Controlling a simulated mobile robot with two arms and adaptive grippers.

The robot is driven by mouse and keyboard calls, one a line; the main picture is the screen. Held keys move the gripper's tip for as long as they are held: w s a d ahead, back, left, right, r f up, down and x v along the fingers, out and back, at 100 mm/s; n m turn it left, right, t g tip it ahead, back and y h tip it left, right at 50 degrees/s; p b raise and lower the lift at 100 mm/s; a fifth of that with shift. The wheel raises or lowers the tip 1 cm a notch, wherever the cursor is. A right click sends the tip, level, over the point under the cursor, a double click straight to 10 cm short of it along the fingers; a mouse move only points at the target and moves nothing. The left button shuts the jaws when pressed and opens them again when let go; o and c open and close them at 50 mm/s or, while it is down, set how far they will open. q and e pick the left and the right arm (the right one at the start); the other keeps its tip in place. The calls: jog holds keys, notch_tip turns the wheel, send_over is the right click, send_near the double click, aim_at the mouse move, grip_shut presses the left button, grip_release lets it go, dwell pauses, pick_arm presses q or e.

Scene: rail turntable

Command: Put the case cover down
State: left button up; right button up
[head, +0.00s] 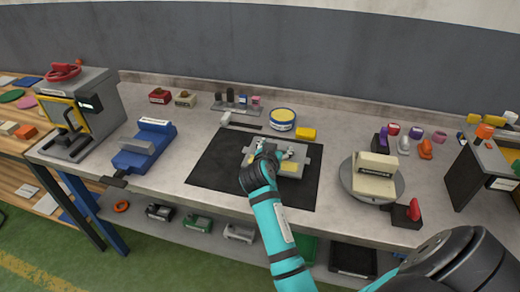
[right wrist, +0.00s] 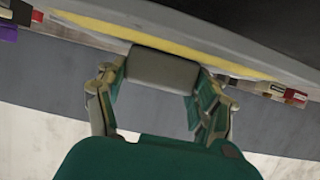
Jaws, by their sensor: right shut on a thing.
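A grey case cover (head: 283,172) with yellow patches shows over the black mat (head: 222,172) in the middle of the bench. My right arm reaches up to it from the bottom of the head view. My right gripper (head: 268,149) is at its back part, partly hidden by my own wrist. In the right wrist view my right gripper (right wrist: 160,88) is shut on a grey block-like part (right wrist: 162,67) of the cover, with a yellow band beside it. I cannot tell whether the cover touches the mat or what lies under it. My left gripper is not in view.
A round turntable (head: 357,190) with a cream block (head: 372,170) stands right of the mat. A blue vise (head: 146,145) is to the left. The mat's left and front parts are bare.

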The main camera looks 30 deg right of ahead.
jog(key=w, duration=0.2)
jog(key=w+a, duration=0.1)
jog(key=w, duration=0.2)
jog(key=shift+w+a+p, duration=0.1)
jog(key=shift+w+p, duration=0.1)
jog(key=shift+p, duration=0.1)
jog(key=shift+w+a+f, duration=0.1)
jog(key=shift+w+f, duration=0.15)
jog(key=shift+w, duration=0.2)
notch_tip(320, 180, down, 3)
jog(key=shift+s+r+p, duration=0.1)
jog(key=shift+p, duration=0.4)
jog(key=shift+f, duration=0.25)
jog(key=o, duration=1.2)
jog(key=shift+f, duration=0.25)
jog(key=o, duration=0.5)
jog(key=shift+r, duration=0.1)
jog(key=shift+o, duration=0.2)
jog(key=shift+r, duration=0.1)
